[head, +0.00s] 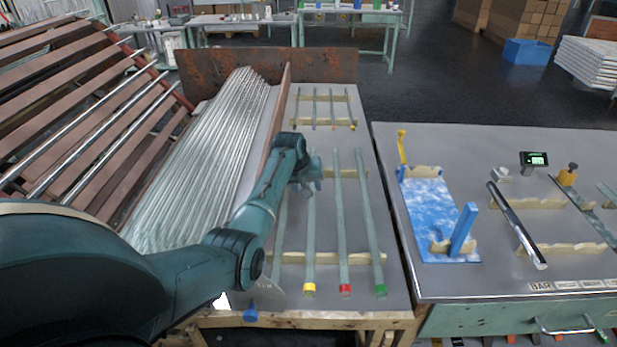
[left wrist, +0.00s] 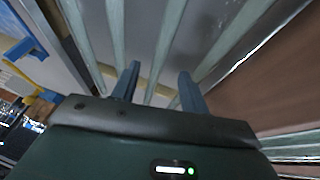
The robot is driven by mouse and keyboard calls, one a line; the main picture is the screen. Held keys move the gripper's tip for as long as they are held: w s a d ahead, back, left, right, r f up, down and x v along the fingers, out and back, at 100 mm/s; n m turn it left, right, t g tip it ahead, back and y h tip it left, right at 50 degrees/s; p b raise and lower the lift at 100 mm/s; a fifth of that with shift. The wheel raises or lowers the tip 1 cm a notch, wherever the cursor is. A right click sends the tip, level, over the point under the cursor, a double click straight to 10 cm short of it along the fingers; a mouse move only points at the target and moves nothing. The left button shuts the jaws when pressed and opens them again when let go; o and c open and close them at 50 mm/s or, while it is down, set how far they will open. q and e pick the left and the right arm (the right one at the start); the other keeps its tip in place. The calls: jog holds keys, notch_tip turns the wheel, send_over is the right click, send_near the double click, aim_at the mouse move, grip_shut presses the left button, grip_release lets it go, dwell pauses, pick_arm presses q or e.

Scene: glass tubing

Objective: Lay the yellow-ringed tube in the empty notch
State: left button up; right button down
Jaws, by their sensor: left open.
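The yellow-ringed tube (head: 310,240) lies lengthwise on the pale notched rests of the middle table, its yellow ring toward the near edge. A red-ringed tube (head: 342,220) and a green-ringed tube (head: 370,220) lie to its right. Another tube (head: 280,235) lies to its left, partly hidden by my arm. My left gripper (head: 307,183) is over the far part of the yellow-ringed tube. In the left wrist view my left gripper (left wrist: 158,76) is open, with a tube (left wrist: 165,40) showing between its fingers. Contact cannot be told. The rests on the blue mat (head: 425,195) hold no tube.
A sloping stack of glass tubes (head: 205,150) lies left of a wooden divider (head: 279,110). Shorter ringed tubes (head: 332,105) lie at the back. The right table (head: 385,150) carries a blue upright (head: 463,230), a dark bar (head: 515,225) and a small display (head: 534,159).

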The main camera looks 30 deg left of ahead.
pick_arm(q)
jog(key=shift+p+v, duration=1.65)
jog(key=shift+v, duration=1.15)
jog(key=s+d+m+t, duration=0.6)
jog(key=s+d, duration=0.3)
jog(key=d, duration=0.1)
jog(key=s+d+f+m, duration=0.1)
jog(key=s+d+f, duration=0.1)
jog(key=s+d, duration=0.1)
jog(key=s+d+f+h, duration=0.1)
jog(key=s+d+f, duration=0.2)
jog(key=s, duration=0.2)
jog(key=s+d+f+m, duration=0.1)
jog(key=s+d+f, duration=0.1)
jog(key=s+d, duration=0.1)
jog(key=shift+s+f+m+h, duration=0.15)
jog(key=shift+s+f+h, duration=0.05)
jog(key=shift+s, duration=0.2)
jog(key=shift+s+f+m+h, duration=0.15)
jog(key=shift+s+f+h, duration=0.05)
jog(key=shift+s, duration=0.2)
jog(key=s+d+f+m+g+h, duration=0.1)
jog(key=s+d+f, duration=0.2)
jog(key=s, duration=0.7)
jog(key=shift+d+f+h, duration=0.3)
jog(key=shift+d+f, duration=0.1)
jog(key=shift+d, duration=0.75)
